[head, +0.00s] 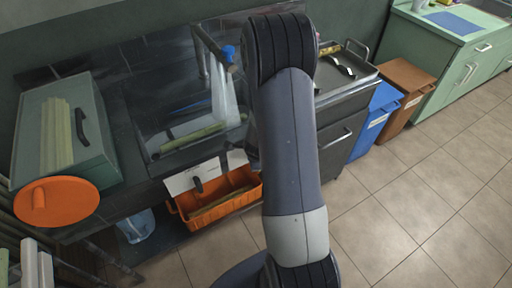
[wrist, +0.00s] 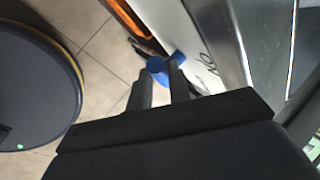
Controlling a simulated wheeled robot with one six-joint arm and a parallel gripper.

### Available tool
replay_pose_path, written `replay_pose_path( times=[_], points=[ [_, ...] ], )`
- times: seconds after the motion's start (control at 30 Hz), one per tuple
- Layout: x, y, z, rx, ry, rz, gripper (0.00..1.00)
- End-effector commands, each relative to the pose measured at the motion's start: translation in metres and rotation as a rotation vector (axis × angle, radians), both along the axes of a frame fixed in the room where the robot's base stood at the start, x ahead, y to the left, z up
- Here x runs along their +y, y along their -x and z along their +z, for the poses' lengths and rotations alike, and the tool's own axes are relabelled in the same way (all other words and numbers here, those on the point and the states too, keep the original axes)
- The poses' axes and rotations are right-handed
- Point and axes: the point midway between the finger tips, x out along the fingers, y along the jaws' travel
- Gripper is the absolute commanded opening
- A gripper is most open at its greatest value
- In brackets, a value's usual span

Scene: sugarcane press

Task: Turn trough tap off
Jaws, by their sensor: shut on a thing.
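The trough tap (head: 205,50) is a grey pipe with a blue handle (head: 229,53), above the dark sink trough (head: 150,150). A pale stream of water (head: 224,100) falls from it into the trough. In the wrist view my gripper (wrist: 163,76) is shut on a blue piece (wrist: 157,64), which looks like the tap's blue handle. In the head view my arm hides the gripper, so the grip shows only in the wrist view. Green cane pieces (head: 195,137) lie in the trough.
An orange crate (head: 185,220) stands below the trough. A grey cabinet (head: 340,140), blue bin (head: 374,121) and brown bin (head: 403,92) stand at right. The tiled floor at right is clear.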

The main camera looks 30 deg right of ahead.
Motion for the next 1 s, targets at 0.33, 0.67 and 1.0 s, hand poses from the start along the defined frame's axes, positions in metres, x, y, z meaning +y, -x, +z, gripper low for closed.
replay_pose_path(
  times=[0.33, 0.67, 1.0],
  points=[
    [0.009, 0.002, -0.003, 0.000, 0.190, 0.007, 0.00],
    [0.013, 0.001, -0.015, -0.010, 0.421, 0.007, 0.00],
    [0.015, 0.002, -0.019, -0.015, 0.588, 0.005, 0.00]
  ],
)
